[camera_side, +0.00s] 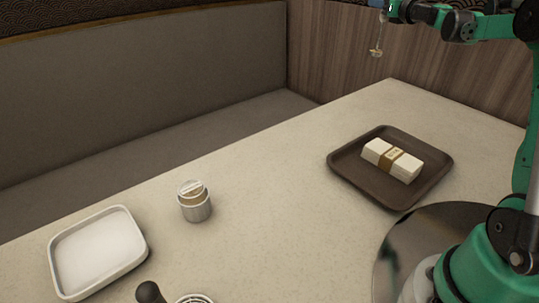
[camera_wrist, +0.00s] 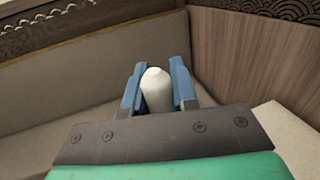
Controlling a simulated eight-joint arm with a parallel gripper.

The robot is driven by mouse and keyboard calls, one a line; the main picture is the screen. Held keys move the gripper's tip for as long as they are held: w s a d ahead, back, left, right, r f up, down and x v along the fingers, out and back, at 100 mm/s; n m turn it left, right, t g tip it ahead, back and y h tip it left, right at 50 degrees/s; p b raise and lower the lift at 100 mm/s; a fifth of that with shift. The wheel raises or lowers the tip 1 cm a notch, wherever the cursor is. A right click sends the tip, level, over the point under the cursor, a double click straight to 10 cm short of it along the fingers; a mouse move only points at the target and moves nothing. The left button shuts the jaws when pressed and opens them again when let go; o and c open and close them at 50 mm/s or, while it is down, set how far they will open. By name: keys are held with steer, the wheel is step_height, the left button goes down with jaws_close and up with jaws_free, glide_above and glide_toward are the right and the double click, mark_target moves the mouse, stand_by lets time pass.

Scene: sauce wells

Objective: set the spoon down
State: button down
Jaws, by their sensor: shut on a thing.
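The spoon (camera_side: 377,47) hangs at the top right of the side view, high up beyond the table's far edge. Its small bowl end points down and looks pale yellowish. My gripper (camera_side: 384,14) is above it and shut on the spoon's upper part. In the wrist view my gripper (camera_wrist: 158,75) has its blue fingers on both sides of a pale rounded end, which looks like the spoon's handle (camera_wrist: 156,92). The rest of the spoon is hidden in that view.
A dark tray (camera_side: 345,172) holds a banded white bundle (camera_side: 377,151). A black knob (camera_side: 149,292) shows at the bottom. The table's middle (camera_side: 280,190) is clear.

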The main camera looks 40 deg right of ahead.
steer(key=w+a+n+g+y, duration=0.1)
steer(key=a+n+y, duration=0.4)
steer(key=a, duration=0.6)
steer(key=w+a+n+y, duration=0.25)
steer(key=a+y, duration=0.55)
steer(key=a, duration=0.4)
step_height(320, 180, down, 20)
steer(key=n, duration=0.1)
steer(key=shift+s+r, duration=0.15)
steer(key=shift+s, duration=0.2)
steer(key=c, duration=0.7)
jaws_free()
